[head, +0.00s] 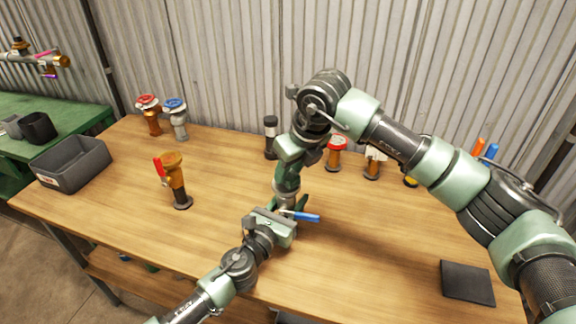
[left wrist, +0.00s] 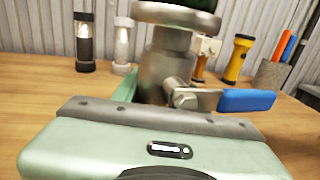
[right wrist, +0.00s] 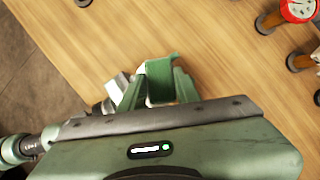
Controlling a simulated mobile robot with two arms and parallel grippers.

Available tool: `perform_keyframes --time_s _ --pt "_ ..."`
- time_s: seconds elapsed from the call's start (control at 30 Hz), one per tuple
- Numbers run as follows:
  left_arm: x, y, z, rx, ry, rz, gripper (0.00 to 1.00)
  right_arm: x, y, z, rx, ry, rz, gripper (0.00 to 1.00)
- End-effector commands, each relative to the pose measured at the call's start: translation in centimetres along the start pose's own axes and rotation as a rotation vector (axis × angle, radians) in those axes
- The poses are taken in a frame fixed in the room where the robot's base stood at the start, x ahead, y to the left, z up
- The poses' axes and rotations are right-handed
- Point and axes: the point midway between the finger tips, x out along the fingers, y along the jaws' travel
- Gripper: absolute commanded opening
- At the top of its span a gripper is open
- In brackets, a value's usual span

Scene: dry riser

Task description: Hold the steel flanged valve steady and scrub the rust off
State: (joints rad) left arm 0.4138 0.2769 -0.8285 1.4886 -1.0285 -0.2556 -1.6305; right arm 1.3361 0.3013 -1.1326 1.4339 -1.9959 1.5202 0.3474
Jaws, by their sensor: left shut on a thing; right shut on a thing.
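The steel flanged valve with a blue lever stands upright on the wooden table, its grey body showing in the head view (head: 287,201). The left wrist view shows its grey flange and body (left wrist: 168,62) and blue lever (left wrist: 246,100). My left gripper (head: 277,222) is shut on the valve's body from the front. My right gripper (head: 287,182) comes down from above and is shut on a green scrub pad (right wrist: 160,80). A dark green edge of it shows just over the flange in the left wrist view (left wrist: 192,4). Whether pad and flange touch, and any rust, I cannot tell.
An orange valve with a red lever (head: 174,182) stands to the left. Red- and blue-wheeled valves (head: 150,112), a grey bin (head: 72,165), a dark bottle (head: 270,138) and a gauge (head: 337,150) stand farther out. A black pad (head: 467,283) lies at right. The front table is mostly clear.

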Motion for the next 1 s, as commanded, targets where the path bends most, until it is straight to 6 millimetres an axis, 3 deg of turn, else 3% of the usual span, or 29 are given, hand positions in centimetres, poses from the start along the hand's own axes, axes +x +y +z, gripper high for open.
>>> perform_keyframes --time_s 0.23,0.7,0.9,1.0 --pt "0.0 0.0 0.0 0.0 0.0 0.0 0.0 -0.3 1.4 -1.1 -0.002 0.002 0.0 0.0" --pt "0.0 0.0 0.0 0.0 -0.001 0.0 0.0 0.5 -1.4 0.9 0.002 0.002 -0.001 0.0" --pt "0.0 0.0 0.1 0.001 -0.001 0.0 0.0 0.9 -0.2 1.9 -0.001 0.002 0.0 0.0" --pt "0.0 0.0 0.1 0.001 -0.001 0.0 0.0 0.7 0.3 1.4 -0.002 0.002 0.0 0.0"
